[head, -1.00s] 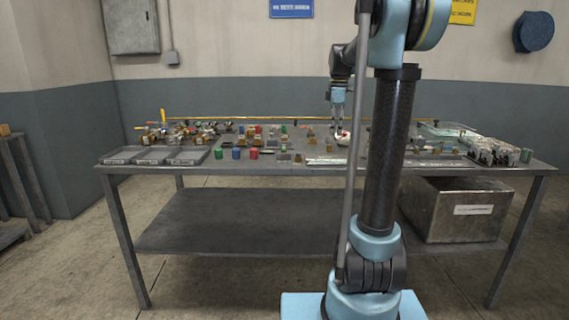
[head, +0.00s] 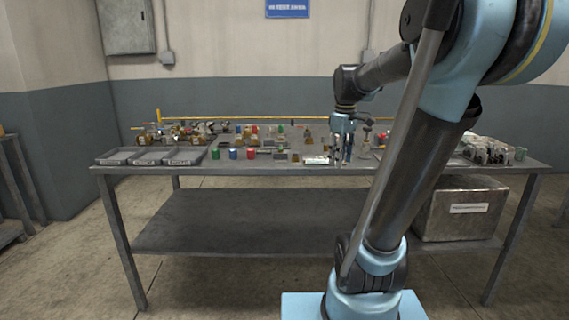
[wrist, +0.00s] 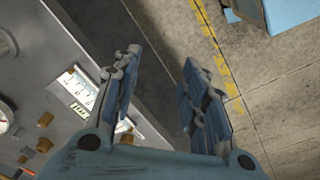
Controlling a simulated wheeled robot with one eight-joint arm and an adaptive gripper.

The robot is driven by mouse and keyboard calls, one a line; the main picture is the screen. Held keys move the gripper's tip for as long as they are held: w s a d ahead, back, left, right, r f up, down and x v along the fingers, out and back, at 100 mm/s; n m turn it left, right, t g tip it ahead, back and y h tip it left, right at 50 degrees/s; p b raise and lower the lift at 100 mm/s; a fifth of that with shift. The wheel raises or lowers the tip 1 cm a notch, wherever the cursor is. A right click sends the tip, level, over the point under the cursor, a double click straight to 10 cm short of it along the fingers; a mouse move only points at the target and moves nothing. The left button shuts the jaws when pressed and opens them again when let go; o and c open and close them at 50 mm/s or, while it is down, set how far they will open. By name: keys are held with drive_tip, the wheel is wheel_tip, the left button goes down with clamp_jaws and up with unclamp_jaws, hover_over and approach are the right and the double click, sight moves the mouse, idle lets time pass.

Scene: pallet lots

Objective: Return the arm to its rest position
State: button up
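My gripper (head: 342,152) hangs from my arm near the front edge of the table (head: 215,170), right of its middle. In the wrist view my gripper (wrist: 160,95) has its two fingers spread apart with nothing between them. Below the gap I see the table's front edge and the concrete floor (wrist: 270,110). My arm leans to the right in the head view and hides part of the table's right side.
Three grey trays (head: 150,157) lie at the table's left front. Small coloured parts (head: 233,154) and brass fittings (head: 165,133) cover the top. A metal bin (head: 460,207) stands on the lower shelf (head: 250,222). A yellow dashed line (wrist: 215,50) marks the floor.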

drive_tip(key=s+f+m+t, duration=0.1)
drive_tip(key=s+f+m, duration=0.7)
drive_tip(key=s+f, duration=0.9)
drive_tip(key=shift+s+d+f+m, duration=0.15)
drive_tip(key=shift+s+f+m, duration=0.25)
drive_tip(key=shift+s, duration=0.25)
drive_tip(key=shift+w+f, duration=0.2)
drive_tip(key=shift+w, duration=0.25)
